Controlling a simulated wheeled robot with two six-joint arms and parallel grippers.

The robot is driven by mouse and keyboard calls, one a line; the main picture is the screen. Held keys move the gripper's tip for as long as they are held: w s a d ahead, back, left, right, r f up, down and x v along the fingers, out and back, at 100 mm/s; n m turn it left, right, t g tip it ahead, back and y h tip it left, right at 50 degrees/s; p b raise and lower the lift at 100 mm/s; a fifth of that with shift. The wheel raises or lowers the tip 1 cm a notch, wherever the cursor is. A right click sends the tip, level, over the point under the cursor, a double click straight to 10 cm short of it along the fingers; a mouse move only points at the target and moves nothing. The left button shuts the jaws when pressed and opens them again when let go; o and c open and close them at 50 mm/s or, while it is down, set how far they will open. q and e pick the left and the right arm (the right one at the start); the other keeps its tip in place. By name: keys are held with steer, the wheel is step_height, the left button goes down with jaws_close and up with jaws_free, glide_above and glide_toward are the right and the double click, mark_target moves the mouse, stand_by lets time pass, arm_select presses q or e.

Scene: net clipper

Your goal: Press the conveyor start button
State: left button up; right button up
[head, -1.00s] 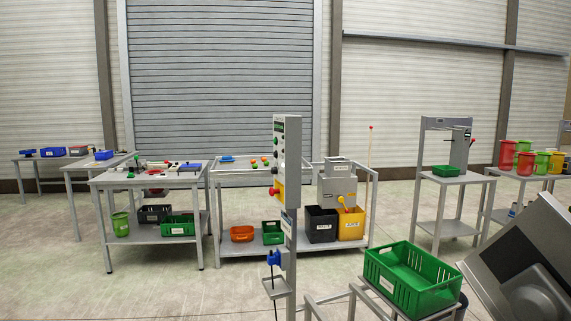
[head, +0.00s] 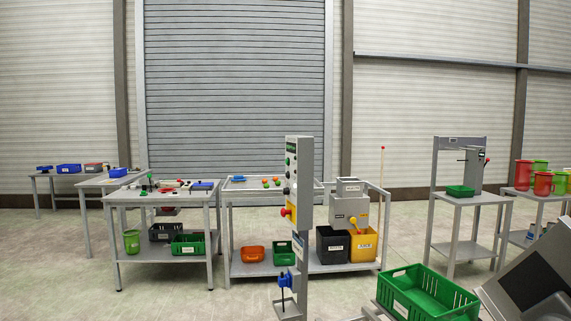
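A grey control pillar (head: 303,190) stands upright in the middle of the head view. Its face is turned to the left and seen at a steep angle. Green buttons (head: 288,161) sit on its upper part, with dark ones below them. A red mushroom button on a yellow box (head: 289,212) sticks out lower down. Which button starts the conveyor cannot be told from here. Neither of my grippers is in view.
A green crate (head: 428,294) on a low frame stands right of the pillar, beside a dark tilted panel (head: 530,285). Workbenches (head: 160,199) with bins stand behind. Open floor (head: 60,270) lies to the left.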

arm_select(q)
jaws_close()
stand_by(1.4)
